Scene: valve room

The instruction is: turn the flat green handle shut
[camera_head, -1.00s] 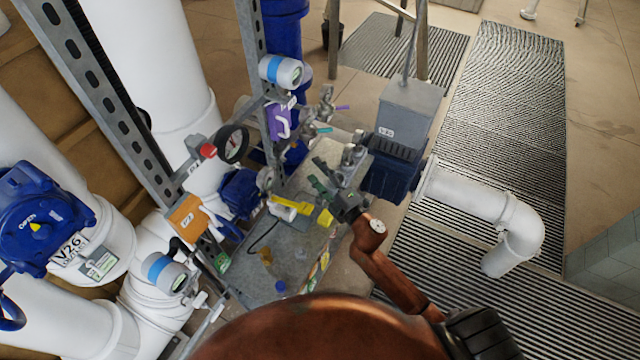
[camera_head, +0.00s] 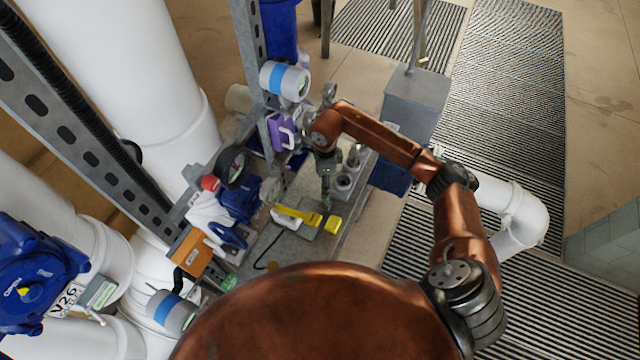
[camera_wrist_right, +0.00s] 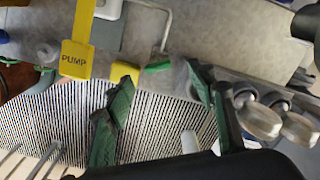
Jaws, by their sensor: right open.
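My right gripper (camera_head: 326,192) reaches in from the right and points down over the grey bench (camera_head: 352,218). In the right wrist view its two green-and-black fingers (camera_wrist_right: 162,112) stand wide apart with nothing between the tips. A small flat green piece (camera_wrist_right: 157,66) shows just beyond the fingers, beside a yellow block (camera_wrist_right: 124,73). It looks like a handle, but the fingers and the yellow block make its full shape hard to tell. It is not clear in the head view. My left gripper is not in view.
A yellow tool marked PUMP (camera_wrist_right: 76,58) lies on the bench, also seen in the head view (camera_head: 298,214). Metal cylinders (camera_wrist_right: 262,120) stand close to the right finger.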

